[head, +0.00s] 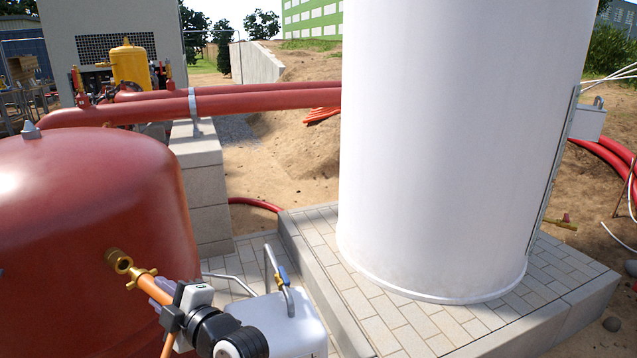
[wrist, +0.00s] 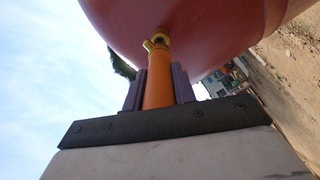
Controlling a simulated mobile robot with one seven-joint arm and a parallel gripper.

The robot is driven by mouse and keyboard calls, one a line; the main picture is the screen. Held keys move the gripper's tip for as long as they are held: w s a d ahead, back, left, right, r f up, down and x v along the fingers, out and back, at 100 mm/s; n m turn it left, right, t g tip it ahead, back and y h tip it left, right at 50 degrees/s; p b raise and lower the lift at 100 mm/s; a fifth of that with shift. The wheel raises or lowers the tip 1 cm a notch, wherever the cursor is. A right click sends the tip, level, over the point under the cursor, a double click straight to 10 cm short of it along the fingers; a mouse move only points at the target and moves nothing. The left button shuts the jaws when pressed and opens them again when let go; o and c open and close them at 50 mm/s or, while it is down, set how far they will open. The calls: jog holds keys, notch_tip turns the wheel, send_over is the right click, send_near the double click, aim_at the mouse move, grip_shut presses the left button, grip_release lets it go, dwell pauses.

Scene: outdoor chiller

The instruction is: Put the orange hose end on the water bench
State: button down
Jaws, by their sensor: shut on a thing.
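The orange hose end (head: 148,283) has a brass coupling and sits at the side of the red tank, in line with a brass port (head: 120,261). I cannot tell if the coupling is still joined to the port. My gripper (head: 157,289) is shut around the orange hose just behind the coupling. In the wrist view the hose end (wrist: 158,88) stands between my two purple fingers, its brass tip against the tank's underside. A white box with a metal tap (head: 290,325), which may be the water bench, stands right of my gripper, partly hidden by my wrist.
The large red tank (head: 90,200) fills the left, close to my gripper. A tall white cylinder (head: 450,150) stands on a paved plinth (head: 350,305) at the right. Red pipes (head: 240,100) cross behind. Paving between tank and plinth is partly clear.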

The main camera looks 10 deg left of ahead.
jog(key=w+d+f+m+t+h, duration=0.35)
jog(key=w+d+f, duration=0.35)
jog(key=f, duration=0.3)
jog(key=w+d+f+m+t+h, duration=0.35)
jog(key=w+d+f, duration=0.4)
jog(key=f, duration=0.35)
jog(key=s+d+f+m+t+h, duration=0.1)
jog(key=s+d+f+m+h, duration=0.2)
jog(key=d+f, duration=0.6)
jog(key=s+d+f+m+t+h, duration=0.2)
jog(key=d+f+h, duration=0.4)
jog(key=d+f, duration=0.4)
jog(key=s+d+m, duration=0.1)
jog(key=d, duration=0.2)
jog(key=shift+d+f+t, duration=0.25)
jog(key=shift+d+t, duration=0.05)
jog(key=shift+d, duration=0.05)
jog(key=shift+s, duration=0.15)
